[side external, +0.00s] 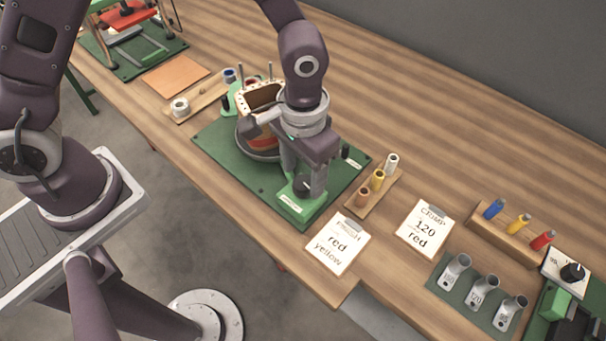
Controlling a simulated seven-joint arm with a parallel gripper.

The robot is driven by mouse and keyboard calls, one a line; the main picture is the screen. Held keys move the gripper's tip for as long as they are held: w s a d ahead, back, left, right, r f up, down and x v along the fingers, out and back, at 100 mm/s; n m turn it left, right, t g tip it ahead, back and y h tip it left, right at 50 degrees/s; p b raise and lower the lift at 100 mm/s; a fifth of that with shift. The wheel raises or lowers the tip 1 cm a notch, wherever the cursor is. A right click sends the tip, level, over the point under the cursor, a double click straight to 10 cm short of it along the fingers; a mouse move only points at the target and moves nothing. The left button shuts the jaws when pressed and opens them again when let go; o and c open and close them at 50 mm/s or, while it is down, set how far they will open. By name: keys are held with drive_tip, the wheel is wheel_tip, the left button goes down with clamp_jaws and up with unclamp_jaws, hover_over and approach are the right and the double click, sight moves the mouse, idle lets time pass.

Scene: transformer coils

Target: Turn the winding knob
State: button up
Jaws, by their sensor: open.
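A dark knob (302,185) sits on a light green block (296,206) at the front corner of the green winding base (222,150). My gripper (303,184) points down over this block. Its two fingers are spread, one on each side of the knob. I cannot tell whether either finger touches it. Behind my gripper, a coil former (262,97) with a pale flange and reddish-brown sides stands on a dark round plate (262,155), partly hidden by my wrist. A small black post (345,151) stands at the base's right side.
A wooden rack of spools (377,180) stands close right of the base. Cards reading "red yellow" (337,247) and "120 red" (424,229) lie nearby. A rack with coloured pieces (508,233), grey tubes (479,290) and a dial box (568,270) are farther right.

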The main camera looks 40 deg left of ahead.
wheel_tip(320, 180, down, 2)
drive_tip(key=shift+f, duration=0.15)
clamp_jaws()
idle(0.3)
drive_tip(key=shift+m, duration=3.1)
